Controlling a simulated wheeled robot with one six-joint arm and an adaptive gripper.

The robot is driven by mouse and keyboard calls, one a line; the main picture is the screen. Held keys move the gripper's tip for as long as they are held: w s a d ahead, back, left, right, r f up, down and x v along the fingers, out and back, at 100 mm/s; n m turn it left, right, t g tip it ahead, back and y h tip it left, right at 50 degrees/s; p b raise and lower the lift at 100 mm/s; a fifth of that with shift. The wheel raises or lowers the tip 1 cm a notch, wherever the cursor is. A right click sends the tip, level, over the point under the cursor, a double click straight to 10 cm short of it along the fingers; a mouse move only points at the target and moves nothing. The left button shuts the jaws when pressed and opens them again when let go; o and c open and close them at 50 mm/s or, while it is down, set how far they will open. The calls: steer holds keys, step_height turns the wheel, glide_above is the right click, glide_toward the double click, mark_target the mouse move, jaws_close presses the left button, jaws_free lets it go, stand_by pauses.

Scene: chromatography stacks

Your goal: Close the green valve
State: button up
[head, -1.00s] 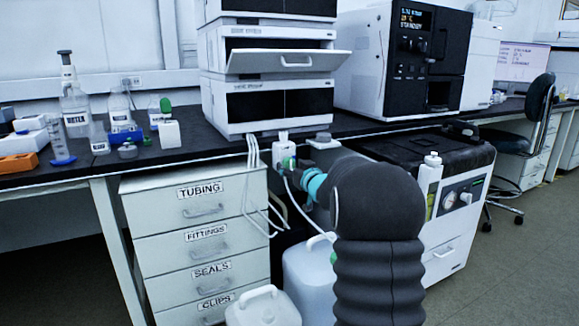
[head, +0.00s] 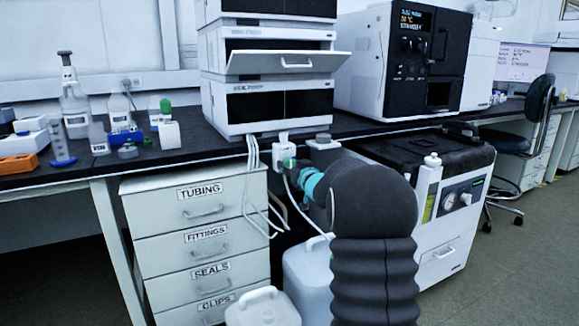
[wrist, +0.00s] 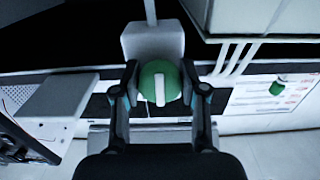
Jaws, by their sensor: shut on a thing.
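The green valve (wrist: 157,82) is a round green knob with a white bar across its face. It sits on a white box (wrist: 150,42); in the head view the box (head: 282,142) is at the bench edge, below the stacked instrument. My gripper (wrist: 159,92) is shut on the green valve, with one finger on each side of the knob. In the wrist view the white bar runs about upright between the fingers. In the head view my gripper and arm hide most of the valve, and only a little green shows.
White tubes (head: 253,165) hang left of the valve, in front of the drawer cabinet (head: 203,210). A pale jug (head: 307,275) and a white canister (head: 262,308) stand below. A white unit with a gauge (head: 455,200) is to the right. Bottles (head: 75,105) stand on the left bench.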

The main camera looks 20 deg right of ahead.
steer(key=shift+r, duration=0.1)
steer(key=m+p, duration=0.1)
steer(key=p, duration=0.1)
steer(key=m+p, duration=0.2)
steer(key=p, duration=0.1)
steer(key=shift+r+m, duration=0.25)
steer(key=shift+m, duration=0.05)
steer(key=m+p, duration=0.5)
steer(key=shift+f+m, duration=0.1)
steer(key=shift+m, duration=0.2)
steer(key=m+p, duration=0.2)
steer(key=m, duration=0.2)
steer(key=shift+a+f, duration=0.1)
steer(key=shift+m, duration=2.2)
steer(key=o, duration=1.1)
